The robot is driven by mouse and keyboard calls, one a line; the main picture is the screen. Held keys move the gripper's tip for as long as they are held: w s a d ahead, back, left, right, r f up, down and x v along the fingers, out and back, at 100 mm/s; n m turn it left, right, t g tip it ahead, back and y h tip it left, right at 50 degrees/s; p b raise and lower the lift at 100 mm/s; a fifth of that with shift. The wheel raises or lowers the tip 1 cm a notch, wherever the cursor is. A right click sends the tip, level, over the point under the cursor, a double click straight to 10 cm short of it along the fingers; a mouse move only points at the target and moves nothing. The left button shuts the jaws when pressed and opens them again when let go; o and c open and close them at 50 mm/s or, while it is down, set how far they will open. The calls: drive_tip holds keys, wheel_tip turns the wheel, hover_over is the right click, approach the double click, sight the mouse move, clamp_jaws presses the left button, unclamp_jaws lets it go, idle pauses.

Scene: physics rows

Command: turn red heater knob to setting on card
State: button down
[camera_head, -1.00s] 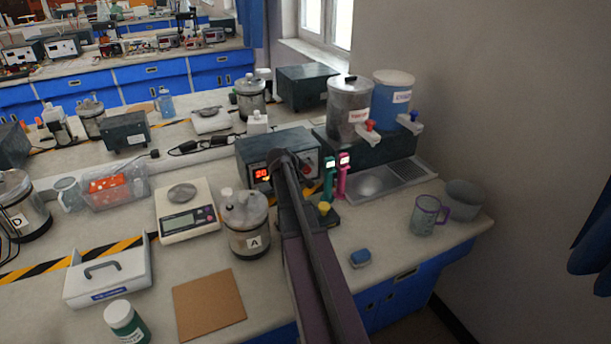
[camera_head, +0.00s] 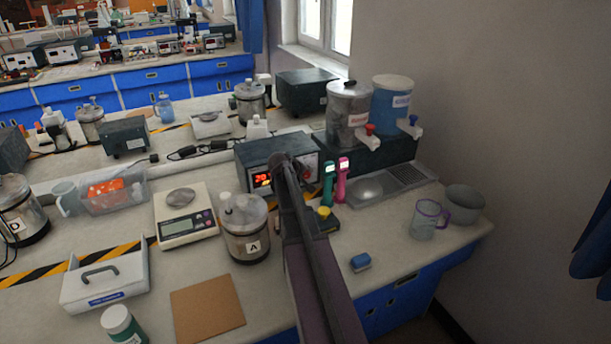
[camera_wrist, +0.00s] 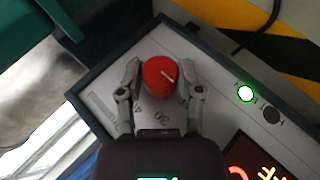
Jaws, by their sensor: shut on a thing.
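I cannot make out a setting card.
A jar marked A (camera_head: 246,240) and a scale (camera_head: 184,226) stand left of my arm. Pink (camera_head: 343,180) and green (camera_head: 328,184) holders, a blue block (camera_head: 360,262) and a mug (camera_head: 428,222) are to the right. In the wrist view, a green lamp (camera_wrist: 246,93) glows beside a dark switch (camera_wrist: 271,114).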

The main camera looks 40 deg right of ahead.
drive_tip(key=shift+r+y+p, duration=0.1)
drive_tip(key=shift+y+p, duration=0.4)
drive_tip(key=shift+p, duration=0.15)
drive_tip(key=shift+d+r+m+y+p, duration=0.15)
drive_tip(key=shift+m+y+p, duration=0.25)
drive_tip(key=shift+y+p, duration=0.7)
drive_tip(key=y, duration=0.1)
drive_tip(key=t+y+p, duration=0.1)
drive_tip(key=shift+s+d+m+y, duration=0.1)
drive_tip(key=shift+d+m+y, duration=0.1)
drive_tip(key=shift+m+y, duration=0.15)
drive_tip(key=shift+m+y+p, duration=0.25)
drive_tip(key=shift+y+p, duration=0.1)
drive_tip(key=shift+y, duration=0.8)
drive_tip(key=shift+c, duration=1.3)
unclamp_jaws()
drive_tip(key=shift+f+h, duration=0.2)
drive_tip(key=shift+h, duration=0.1)
